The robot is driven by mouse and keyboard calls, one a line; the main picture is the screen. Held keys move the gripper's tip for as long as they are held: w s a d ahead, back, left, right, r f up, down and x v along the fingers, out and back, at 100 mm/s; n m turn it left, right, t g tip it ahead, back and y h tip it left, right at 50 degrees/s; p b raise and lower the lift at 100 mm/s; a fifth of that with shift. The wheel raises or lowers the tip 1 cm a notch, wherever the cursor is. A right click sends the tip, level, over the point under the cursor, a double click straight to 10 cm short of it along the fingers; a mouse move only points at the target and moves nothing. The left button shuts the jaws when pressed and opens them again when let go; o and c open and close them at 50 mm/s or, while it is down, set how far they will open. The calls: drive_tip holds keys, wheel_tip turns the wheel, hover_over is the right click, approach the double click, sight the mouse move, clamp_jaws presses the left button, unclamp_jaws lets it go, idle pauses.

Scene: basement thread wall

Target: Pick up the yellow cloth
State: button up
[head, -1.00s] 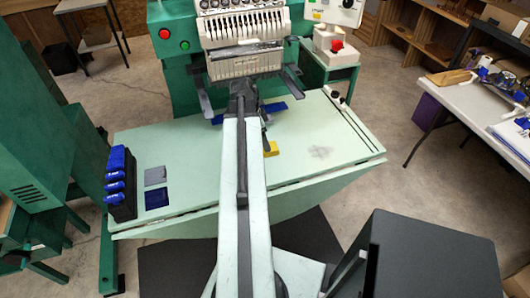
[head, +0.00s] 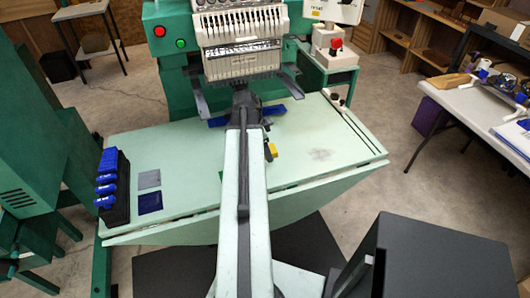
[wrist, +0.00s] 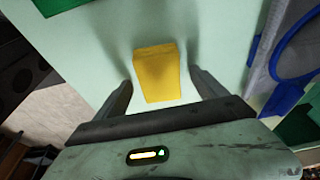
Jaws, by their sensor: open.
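The yellow cloth (wrist: 158,73) lies on the pale green table, seen in the wrist view just ahead of and between the two fingers. In the head view only a small part of the yellow cloth (head: 272,150) shows, right of my arm. My gripper (wrist: 166,88) is open, with one finger on each side of the cloth's near end. I cannot tell how far above the table the fingertips are. In the head view my gripper is mostly hidden behind my arm.
The pale green table (head: 320,170) carries a black rack of blue spools (head: 112,185), a grey patch (head: 149,180) and a dark blue patch (head: 150,202) at left. An embroidery machine (head: 240,40) stands behind. A blue hoop (wrist: 290,65) is right in the wrist view.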

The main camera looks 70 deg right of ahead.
drive_tip(key=shift+f, duration=0.1)
drive_tip(key=c, duration=1.4)
wheel_tip(320, 180, up, 11)
drive_tip(key=p, duration=1)
drive_tip(key=shift+f, duration=0.2)
drive_tip(key=shift+c, duration=0.2)
drive_tip(key=o, duration=0.7)
drive_tip(key=c, duration=0.5)
drive_tip(key=shift+w, duration=0.1)
drive_tip(key=shift+c, duration=0.3)
